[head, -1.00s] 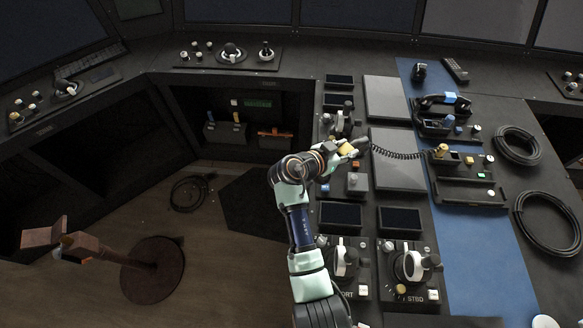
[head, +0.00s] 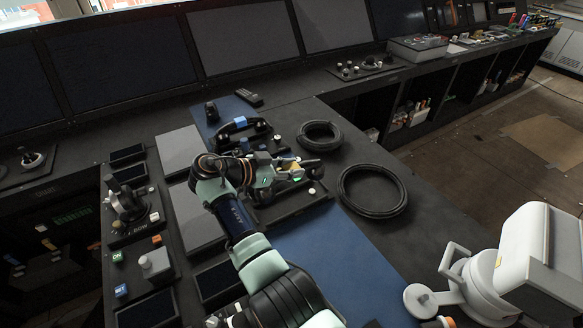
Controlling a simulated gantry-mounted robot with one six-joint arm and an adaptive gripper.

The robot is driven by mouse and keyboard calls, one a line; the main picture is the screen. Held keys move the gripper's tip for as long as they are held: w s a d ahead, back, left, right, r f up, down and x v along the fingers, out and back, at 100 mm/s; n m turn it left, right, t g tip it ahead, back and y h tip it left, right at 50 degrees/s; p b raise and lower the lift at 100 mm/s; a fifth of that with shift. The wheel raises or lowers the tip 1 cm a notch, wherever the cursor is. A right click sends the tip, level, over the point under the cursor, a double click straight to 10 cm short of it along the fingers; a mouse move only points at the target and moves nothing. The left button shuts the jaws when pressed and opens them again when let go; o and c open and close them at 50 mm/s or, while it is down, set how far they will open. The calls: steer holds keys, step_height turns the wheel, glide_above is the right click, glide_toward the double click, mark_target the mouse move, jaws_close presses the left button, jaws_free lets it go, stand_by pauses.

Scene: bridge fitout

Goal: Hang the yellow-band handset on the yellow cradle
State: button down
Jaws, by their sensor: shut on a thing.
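My gripper (head: 285,174) is over the right side of the console, shut on the yellow-band handset. The yellow cradle's dark base (head: 290,207) lies under and around my gripper. Its upper part is hidden behind the gripper and wrist, so I cannot tell whether the handset touches it. The blue-band handset (head: 240,122) rests on its own cradle just behind my wrist.
Two black cable coils, one behind (head: 320,136) and one nearer (head: 372,190), lie right of the cradle. A blue mat (head: 330,255) is clear in front. Lever units and screens line the left.

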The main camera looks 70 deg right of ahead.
steer(key=shift+d+f, duration=0.2)
steer(key=shift+f, duration=0.15)
steer(key=shift+a, duration=0.15)
steer(key=shift+b, duration=0.35)
step_height(320, 180, down, 5)
steer(key=b, duration=0.4)
steer(key=shift+r, duration=0.2)
steer(key=shift+f+b, duration=0.1)
steer(key=shift+b, duration=0.25)
steer(key=shift+f+b, duration=0.75)
steer(key=shift+f, duration=0.05)
